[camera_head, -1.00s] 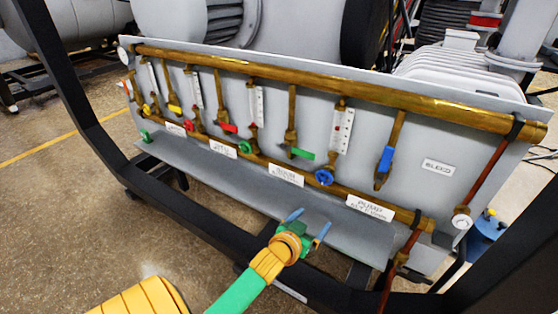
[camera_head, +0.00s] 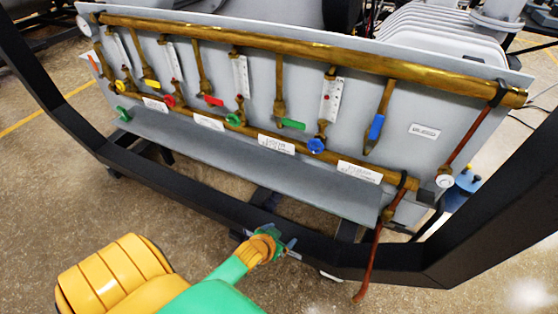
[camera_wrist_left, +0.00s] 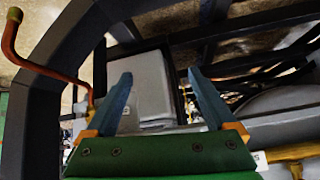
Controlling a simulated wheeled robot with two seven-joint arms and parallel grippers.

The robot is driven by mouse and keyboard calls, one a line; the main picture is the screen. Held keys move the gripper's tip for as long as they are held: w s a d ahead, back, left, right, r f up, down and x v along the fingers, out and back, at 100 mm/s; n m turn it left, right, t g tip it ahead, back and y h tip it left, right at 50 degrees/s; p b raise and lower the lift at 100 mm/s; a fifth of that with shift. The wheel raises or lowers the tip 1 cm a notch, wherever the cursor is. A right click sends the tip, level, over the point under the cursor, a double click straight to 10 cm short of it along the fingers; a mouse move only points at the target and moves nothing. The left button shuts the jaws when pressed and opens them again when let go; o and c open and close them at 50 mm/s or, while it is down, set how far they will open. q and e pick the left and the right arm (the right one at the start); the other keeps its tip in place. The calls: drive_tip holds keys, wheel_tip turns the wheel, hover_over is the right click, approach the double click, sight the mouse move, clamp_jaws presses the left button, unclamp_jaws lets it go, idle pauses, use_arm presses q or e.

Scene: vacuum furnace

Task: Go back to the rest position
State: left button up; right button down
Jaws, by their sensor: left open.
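My left gripper (camera_head: 272,236) is low in the middle of the head view, in front of the dark frame bar and below the valve panel. It is apart from the valves and handles. In the left wrist view its two blue fingers (camera_wrist_left: 158,100) stand apart with nothing between them. My right gripper is not in view.
The grey panel (camera_head: 440,160) carries brass pipes, several coloured valve handles, gauges and labels. A blue handle (camera_head: 376,127) hangs at its right. A dark frame (camera_head: 200,205) curves around the panel's front. A copper pipe (camera_head: 368,265) runs down at the right. Floor (camera_head: 40,200) is clear at left.

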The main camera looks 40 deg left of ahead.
use_arm(q)
drive_tip(key=s+d+f+m+g+p, duration=0.1)
drive_tip(key=s+f, duration=0.3)
drive_tip(key=s, duration=0.5)
drive_tip(key=s+d+f+m+g+p, duration=0.1)
drive_tip(key=s+f+g, duration=0.3)
drive_tip(key=s, duration=0.5)
drive_tip(key=s+d+f+g+h+p, duration=0.1)
drive_tip(key=s+d+f+g, duration=0.1)
drive_tip(key=s+f, duration=0.3)
drive_tip(key=s, duration=0.4)
drive_tip(key=shift+s+d+m+g+p, duration=0.3)
drive_tip(key=shift+s+m, duration=0.1)
